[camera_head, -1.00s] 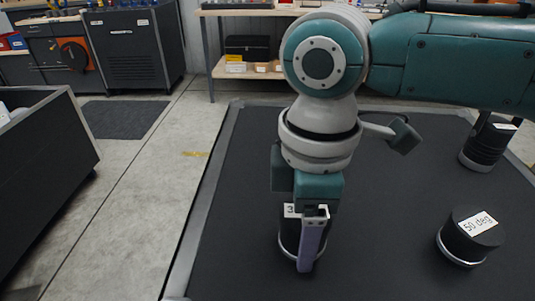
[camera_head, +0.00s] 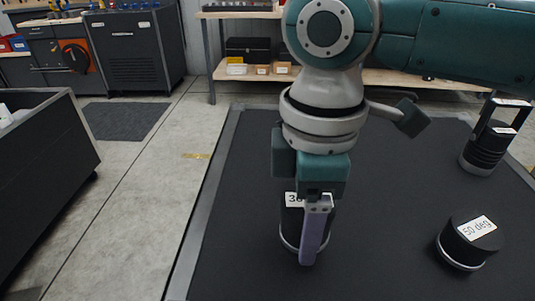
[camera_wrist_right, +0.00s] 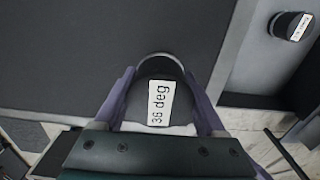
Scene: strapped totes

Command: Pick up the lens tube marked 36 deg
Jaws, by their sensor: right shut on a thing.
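The lens tube marked 36 deg (camera_head: 289,222) is a black cylinder with a silver ring near its base and a white label on top. It is upright over the dark mat; I cannot tell if its base touches the mat. My right gripper (camera_head: 302,240) reaches down from above and is shut on it, with one purple finger in front of the tube. In the right wrist view, the tube's label (camera_wrist_right: 161,103) reads 36 deg and lies between the two purple fingers (camera_wrist_right: 157,82). My left gripper is not in view.
A black tube marked 50 deg (camera_head: 468,244) stands at the right. Another black tube (camera_head: 484,150), its label too small to read, stands farther back right. The dark mat (camera_head: 390,200) is clear between them. A dark bin (camera_head: 50,180) stands at the left.

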